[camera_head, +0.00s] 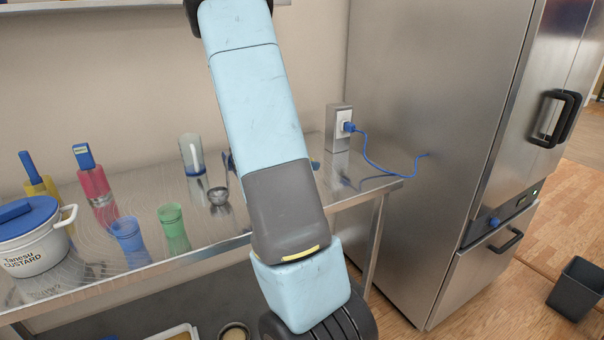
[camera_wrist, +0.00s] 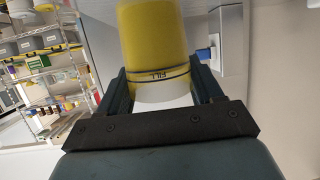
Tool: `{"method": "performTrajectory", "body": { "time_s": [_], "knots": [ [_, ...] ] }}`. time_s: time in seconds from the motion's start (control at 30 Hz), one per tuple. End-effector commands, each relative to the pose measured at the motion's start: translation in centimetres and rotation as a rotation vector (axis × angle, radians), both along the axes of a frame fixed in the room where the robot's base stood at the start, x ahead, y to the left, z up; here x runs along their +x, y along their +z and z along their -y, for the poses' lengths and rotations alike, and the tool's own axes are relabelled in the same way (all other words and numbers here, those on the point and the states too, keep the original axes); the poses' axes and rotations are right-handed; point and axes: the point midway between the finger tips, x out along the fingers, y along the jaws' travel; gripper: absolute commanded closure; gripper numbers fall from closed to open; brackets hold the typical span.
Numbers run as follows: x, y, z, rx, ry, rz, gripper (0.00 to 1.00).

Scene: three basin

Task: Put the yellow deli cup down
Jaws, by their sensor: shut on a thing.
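The yellow deli cup (camera_wrist: 152,45) fills the upper middle of the wrist view. It has a dark line and the word FILL near its pale end. My gripper (camera_wrist: 160,85) is shut on it, with one dark finger on each side. The far end of the cup is cut off by the picture's top edge. In the head view my arm crosses the middle, and the gripper and yellow cup are not visible there. A steel table (camera_head: 100,262) stands behind the arm.
On the table are a blue cup (camera_head: 128,236), a green cup (camera_head: 173,222), a ladle (camera_head: 219,194), a white pot (camera_head: 32,240) and a clear container (camera_head: 192,155). An outlet box (camera_head: 338,128) with a blue cable stands at the back right. A steel fridge (camera_head: 430,120) rises at right.

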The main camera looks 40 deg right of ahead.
Motion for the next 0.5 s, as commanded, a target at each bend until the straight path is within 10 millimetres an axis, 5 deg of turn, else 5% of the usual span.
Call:
{"method": "performTrajectory", "body": {
  "time_s": [0.5],
  "knots": [
    [0.1, -3.6, 0.4, 0.000, -0.001, -0.001, 0.64]
  ]
}}
